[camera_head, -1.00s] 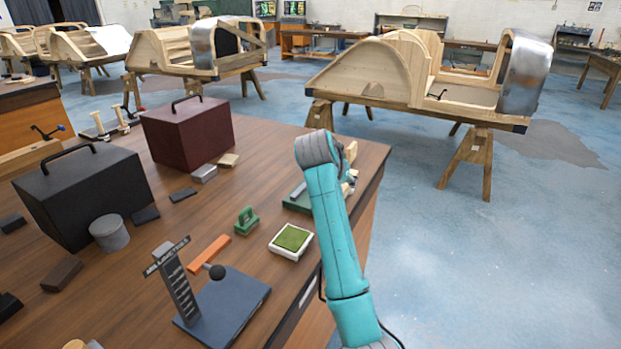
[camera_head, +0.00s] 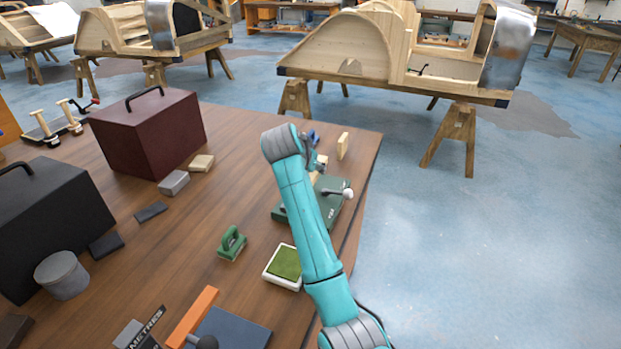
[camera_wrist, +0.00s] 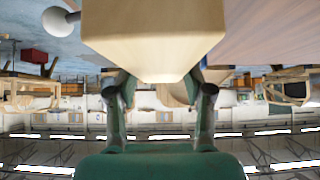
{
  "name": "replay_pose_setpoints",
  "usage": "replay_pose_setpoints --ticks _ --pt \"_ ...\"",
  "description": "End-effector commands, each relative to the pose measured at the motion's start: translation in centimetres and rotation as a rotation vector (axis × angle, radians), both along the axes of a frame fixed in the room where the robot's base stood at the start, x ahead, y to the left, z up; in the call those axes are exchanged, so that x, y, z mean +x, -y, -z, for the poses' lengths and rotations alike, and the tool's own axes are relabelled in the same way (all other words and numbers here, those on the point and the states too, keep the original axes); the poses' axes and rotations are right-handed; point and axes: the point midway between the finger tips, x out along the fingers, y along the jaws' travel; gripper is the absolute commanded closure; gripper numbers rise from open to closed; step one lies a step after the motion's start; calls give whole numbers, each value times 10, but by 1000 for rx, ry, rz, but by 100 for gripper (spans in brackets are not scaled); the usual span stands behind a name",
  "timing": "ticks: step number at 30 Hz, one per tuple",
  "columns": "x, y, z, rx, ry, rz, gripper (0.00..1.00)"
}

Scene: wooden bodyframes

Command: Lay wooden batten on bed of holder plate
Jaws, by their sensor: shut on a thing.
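The holder plate (camera_head: 330,214) is a dark green base near the right edge of the table. It carries a lever with a white ball knob (camera_head: 348,193), and my arm partly covers it. My gripper (camera_head: 312,150) is over the plate's far side, mostly hidden by my arm. In the wrist view, my gripper (camera_wrist: 161,100) is shut on the wooden batten (camera_wrist: 153,55), a pale block whose end fills the top middle. A bit of pale wood (camera_head: 319,170) shows beside my arm in the head view. I cannot tell whether the batten touches the plate's bed.
A pale wooden block (camera_head: 343,146) stands near the table's far right corner. An ink pad (camera_head: 283,266), a green stamp (camera_head: 231,243) and an orange bar (camera_head: 192,317) lie left of my arm. A maroon case (camera_head: 150,135) and black case (camera_head: 45,225) stand further left.

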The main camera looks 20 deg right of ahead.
Motion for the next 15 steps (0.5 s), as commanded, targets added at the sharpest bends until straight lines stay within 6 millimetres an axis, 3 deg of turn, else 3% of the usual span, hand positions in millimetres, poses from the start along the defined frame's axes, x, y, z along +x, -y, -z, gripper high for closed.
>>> replay_pose_setpoints --ticks 9,15 --pt "0 0 35 0 0 0 93" --pt "0 0 38 0 2 0 93"
